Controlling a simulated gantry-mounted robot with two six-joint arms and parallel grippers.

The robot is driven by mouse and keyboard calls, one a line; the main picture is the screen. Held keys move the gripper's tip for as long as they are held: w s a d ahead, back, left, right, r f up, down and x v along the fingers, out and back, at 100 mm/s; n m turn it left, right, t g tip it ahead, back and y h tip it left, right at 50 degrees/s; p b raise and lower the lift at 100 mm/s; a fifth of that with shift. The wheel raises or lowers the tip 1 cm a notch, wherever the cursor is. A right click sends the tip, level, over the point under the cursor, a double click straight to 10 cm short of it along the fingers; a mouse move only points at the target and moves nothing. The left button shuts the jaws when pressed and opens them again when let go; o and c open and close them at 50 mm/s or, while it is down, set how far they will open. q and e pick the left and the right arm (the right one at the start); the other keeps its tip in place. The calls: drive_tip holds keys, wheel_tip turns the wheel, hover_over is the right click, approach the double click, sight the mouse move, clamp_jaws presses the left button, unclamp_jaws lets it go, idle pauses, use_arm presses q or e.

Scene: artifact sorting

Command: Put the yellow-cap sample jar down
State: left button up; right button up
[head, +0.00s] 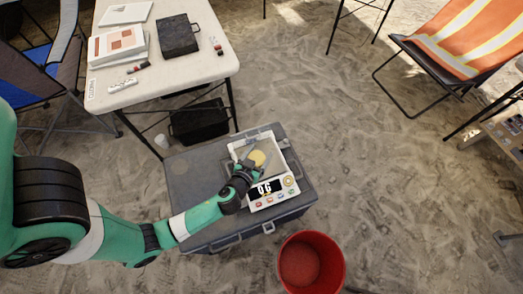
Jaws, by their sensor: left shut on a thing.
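The yellow-cap sample jar (257,157) is at the pan of a white digital scale (262,204), and only its yellow cap shows clearly. My left gripper (249,160) is shut on the jar, over the scale. I cannot tell whether the jar touches the pan. The scale sits on a grey case (200,185), and its dark display shows digits. My right gripper does not show.
A red bucket (311,264) stands on the sand in front of the case. A white folding table (165,62) with papers and a dark box (178,36) is at upper left. An orange striped chair (465,40) is at upper right. Sand between is clear.

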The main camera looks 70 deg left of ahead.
use_arm(q)
drive_tip(key=w+a+f+b, duration=0.3)
drive_tip(key=w+a+f, duration=0.1)
drive_tip(key=a+f, duration=0.3)
drive_tip(key=shift+w+a+b, duration=0.15)
drive_tip(key=shift+w+b, duration=0.1)
drive_tip(key=shift+b, duration=0.15)
drive_tip(key=f+b, duration=0.1)
drive_tip(key=f, duration=0.1)
drive_tip(key=f+b, duration=0.2)
drive_tip(key=shift+w+a, duration=0.15)
drive_tip(key=shift+a, duration=0.05)
drive_tip(key=shift+r, duration=0.15)
drive_tip(key=o, duration=1)
drive_tip(key=shift+f, duration=0.2)
drive_tip(key=shift+o, duration=1)
